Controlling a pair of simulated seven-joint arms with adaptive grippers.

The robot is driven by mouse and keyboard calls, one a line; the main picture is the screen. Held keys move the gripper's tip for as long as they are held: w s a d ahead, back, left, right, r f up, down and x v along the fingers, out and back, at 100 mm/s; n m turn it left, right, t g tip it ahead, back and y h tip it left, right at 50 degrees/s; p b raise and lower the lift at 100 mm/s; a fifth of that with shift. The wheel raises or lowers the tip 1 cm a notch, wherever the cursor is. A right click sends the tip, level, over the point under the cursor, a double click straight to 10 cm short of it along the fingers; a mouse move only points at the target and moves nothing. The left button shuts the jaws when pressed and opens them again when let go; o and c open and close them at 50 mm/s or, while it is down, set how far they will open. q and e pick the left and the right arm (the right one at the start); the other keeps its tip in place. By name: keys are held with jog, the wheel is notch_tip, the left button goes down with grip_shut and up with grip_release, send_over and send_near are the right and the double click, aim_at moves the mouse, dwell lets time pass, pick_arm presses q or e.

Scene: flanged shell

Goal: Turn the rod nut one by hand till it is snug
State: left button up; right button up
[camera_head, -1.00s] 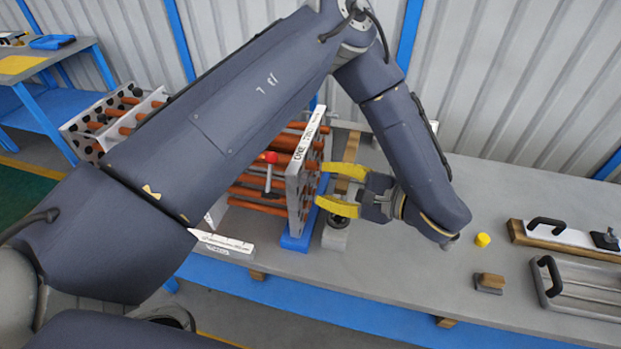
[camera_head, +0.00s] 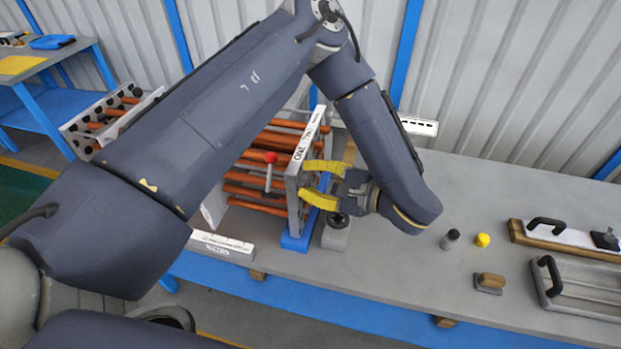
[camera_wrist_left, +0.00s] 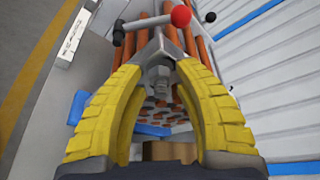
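The tube bundle of copper-coloured tubes (camera_head: 262,190) stands on the bench, with an upright grey end plate (camera_head: 300,170) marked "ONE" and "TWO" on its top edge. In the left wrist view a hex nut (camera_wrist_left: 158,74) sits on a threaded rod end, between my yellow fingers. My left gripper (camera_head: 308,180) is at the right face of the plate, its fingers apart on either side of the nut; finger contact is unclear. In the head view the nut is hidden. My right gripper is not in view.
A red-knobbed T-handle (camera_head: 269,170) stands by the tubes. A grey block with a black round top (camera_head: 337,232) is just below my gripper. A dark-capped cylinder (camera_head: 450,239), a yellow piece (camera_head: 482,240) and handled trays (camera_head: 580,285) lie to the right. The bench middle is clear.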

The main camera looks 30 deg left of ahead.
pick_arm(q)
grip_shut()
jog(key=shift+m+g, duration=0.3)
jog(key=shift+m, duration=0.2)
dwell(0.4)
jog(key=m+g+h, duration=0.1)
jog(key=m, duration=0.1)
jog(key=shift+w+m, duration=0.1)
jog(key=shift+m, duration=0.3)
jog(key=m+g, duration=0.2)
jog(key=shift+m+h, duration=0.3)
jog(key=shift+h, duration=0.1)
jog(key=shift+g, duration=0.3)
jog(key=shift+f+m, duration=0.1)
jog(key=shift+m, duration=0.3)
dwell(1.4)
jog(key=c, duration=0.5)
grip_release()
jog(key=o, duration=0.9)
jog(key=shift+c, duration=0.2)
